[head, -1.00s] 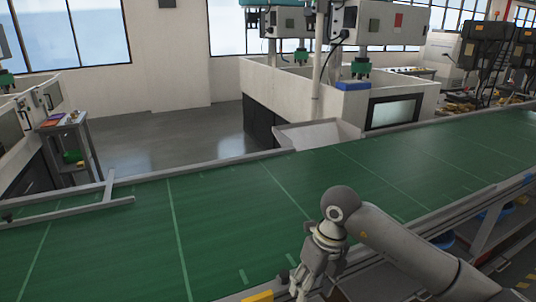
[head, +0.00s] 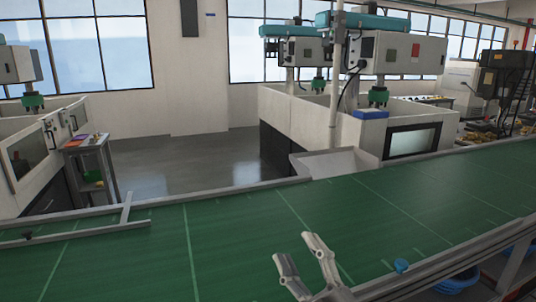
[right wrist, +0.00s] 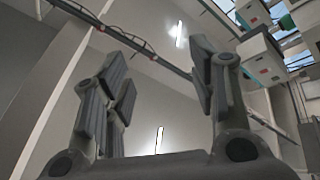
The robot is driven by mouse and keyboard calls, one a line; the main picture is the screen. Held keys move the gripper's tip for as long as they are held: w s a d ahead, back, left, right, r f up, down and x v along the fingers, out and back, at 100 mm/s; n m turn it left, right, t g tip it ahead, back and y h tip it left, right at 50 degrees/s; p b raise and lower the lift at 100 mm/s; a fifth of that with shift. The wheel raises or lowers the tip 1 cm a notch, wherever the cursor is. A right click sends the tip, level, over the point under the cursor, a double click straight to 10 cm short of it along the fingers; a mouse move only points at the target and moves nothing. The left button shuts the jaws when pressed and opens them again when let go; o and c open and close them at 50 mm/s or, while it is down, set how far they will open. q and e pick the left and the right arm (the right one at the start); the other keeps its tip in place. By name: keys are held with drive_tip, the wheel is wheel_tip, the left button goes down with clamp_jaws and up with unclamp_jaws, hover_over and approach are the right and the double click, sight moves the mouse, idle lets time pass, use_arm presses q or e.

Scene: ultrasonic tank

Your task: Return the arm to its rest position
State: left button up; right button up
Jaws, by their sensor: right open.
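My right gripper (head: 296,248) shows at the bottom centre of the head view, in front of the green conveyor belt (head: 400,210). Its fingers point up and are spread apart, with nothing between them. The right wrist view also shows the open, empty fingers (right wrist: 160,78), with the ceiling and upper walls behind them. The rest of my right arm is mostly below the head picture. My left gripper is in neither view.
A grey rail (head: 75,233) lies across the belt at left. A small blue round thing (head: 401,265) is at the belt's near edge. White machines (head: 410,55) and a grey chute (head: 337,163) stand beyond the belt. A small stand (head: 92,170) is at left.

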drive_tip(key=s+d+f+m+g+h, duration=0.4)
drive_tip(key=d+f+m+h, duration=0.25)
drive_tip(key=f, duration=0.45)
drive_tip(key=s+d+f+m+g+h, duration=0.3)
drive_tip(key=d+f+m+g+h, duration=0.25)
drive_tip(key=f, duration=0.55)
drive_tip(key=s+d+f+m+g+y, duration=0.1)
drive_tip(key=s+f+g, duration=0.35)
drive_tip(key=s, duration=0.45)
drive_tip(key=s+d+f+g+y, duration=0.1)
drive_tip(key=s+d+f+g, duration=0.15)
drive_tip(key=s+f, duration=0.5)
drive_tip(key=s+a+f+g, duration=0.1)
drive_tip(key=s+f, duration=0.1)
drive_tip(key=f, duration=1)
drive_tip(key=s+f+g, duration=0.1)
drive_tip(key=s+f, duration=0.1)
drive_tip(key=f, duration=1)
drive_tip(key=s+d+f, duration=0.3)
drive_tip(key=s+f, duration=1.3)
drive_tip(key=shift+s+f+g, duration=0.3)
drive_tip(key=shift+f+g, duration=0.05)
drive_tip(key=shift+g, duration=0.1)
